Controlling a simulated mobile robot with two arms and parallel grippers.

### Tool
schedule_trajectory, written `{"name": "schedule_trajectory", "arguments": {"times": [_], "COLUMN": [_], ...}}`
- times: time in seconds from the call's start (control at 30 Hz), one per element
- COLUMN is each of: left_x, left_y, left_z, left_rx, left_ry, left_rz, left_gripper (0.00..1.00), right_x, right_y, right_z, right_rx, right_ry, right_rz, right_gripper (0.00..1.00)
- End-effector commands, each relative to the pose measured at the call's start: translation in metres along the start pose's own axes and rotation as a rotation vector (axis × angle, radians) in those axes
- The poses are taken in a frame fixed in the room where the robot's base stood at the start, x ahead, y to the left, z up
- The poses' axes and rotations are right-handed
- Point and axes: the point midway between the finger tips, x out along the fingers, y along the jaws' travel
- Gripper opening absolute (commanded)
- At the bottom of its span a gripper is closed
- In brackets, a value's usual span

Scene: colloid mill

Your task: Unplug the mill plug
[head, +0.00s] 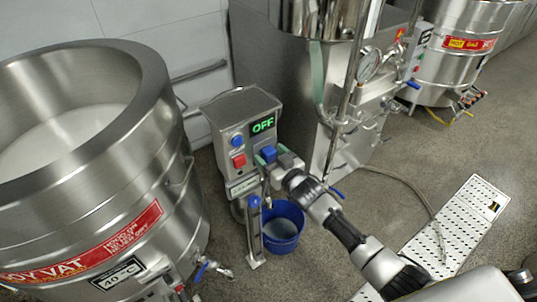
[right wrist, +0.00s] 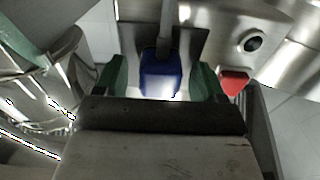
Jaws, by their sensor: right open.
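The blue mill plug (head: 268,153) sits at the front of the steel control box (head: 226,112), below its green "OFF" display. In the right wrist view the plug (right wrist: 161,80) has a grey cable running up from it. My right gripper (head: 270,160) is open at the plug. In the right wrist view its green fingers (right wrist: 160,84) stand on either side of the plug, with small gaps visible. The socket behind the plug is hidden. My left gripper is not in view.
A red button (head: 239,160) and a blue knob (head: 237,140) sit left of the plug. A blue bucket (head: 282,228) stands below. A large steel vat (head: 150,85) is at the left, and the steel mill housing (head: 275,75) stands behind. A perforated white ramp (head: 455,225) lies at the right.

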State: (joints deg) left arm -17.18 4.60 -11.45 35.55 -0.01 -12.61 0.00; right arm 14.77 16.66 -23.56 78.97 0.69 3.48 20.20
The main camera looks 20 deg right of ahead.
Motion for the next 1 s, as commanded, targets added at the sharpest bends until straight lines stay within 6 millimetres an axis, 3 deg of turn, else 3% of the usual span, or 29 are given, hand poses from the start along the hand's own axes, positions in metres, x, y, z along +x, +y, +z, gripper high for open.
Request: {"name": "schedule_trajectory", "arguments": {"times": [0.63, 1.0], "left_x": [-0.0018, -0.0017], "left_y": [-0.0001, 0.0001], "left_z": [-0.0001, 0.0], "left_rx": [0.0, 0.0], "left_ry": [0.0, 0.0], "left_rz": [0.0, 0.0], "left_gripper": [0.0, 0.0], "right_x": [0.0, 0.0], "right_y": [-0.0002, -0.0001], "right_z": [0.0001, 0.0001], "right_rx": [0.0, 0.0], "right_ry": [0.0, 0.0], "right_rz": [0.0, 0.0], "right_gripper": [0.69, 0.12]}}
